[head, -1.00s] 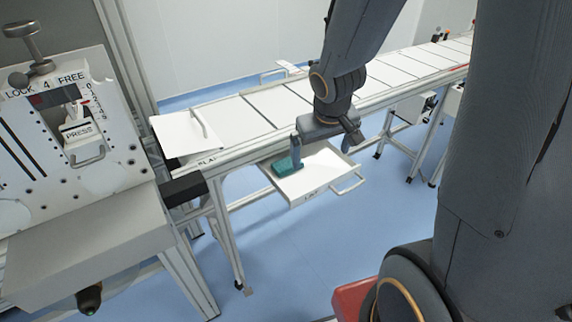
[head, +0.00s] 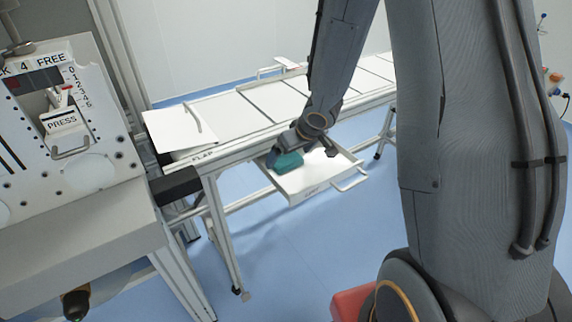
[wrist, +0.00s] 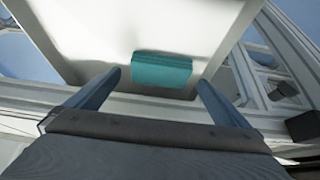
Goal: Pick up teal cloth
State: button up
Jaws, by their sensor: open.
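The teal cloth (head: 288,161) is a small folded block in the open white drawer (head: 312,185) under the conveyor. In the wrist view the cloth (wrist: 161,75) lies near the drawer's wall, ahead of my gripper (wrist: 160,82). The two fingers are spread wide, one to each side of the cloth, with a gap on both sides. Nothing is held. In the head view my gripper (head: 301,157) is down at the drawer and partly covers the cloth. I cannot tell the exact height of the fingertips above the drawer floor.
The conveyor (head: 240,120) runs just behind and above the drawer, with a white flap (head: 178,130) at its left end. The drawer handle (head: 351,180) sticks out at the front right. A white machine panel marked PRESS (head: 62,120) stands at left. Blue floor is clear in front.

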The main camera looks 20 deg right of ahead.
jog(key=shift+x, duration=1.2)
jog(key=c, duration=1.2)
jog(key=shift+r, duration=0.15)
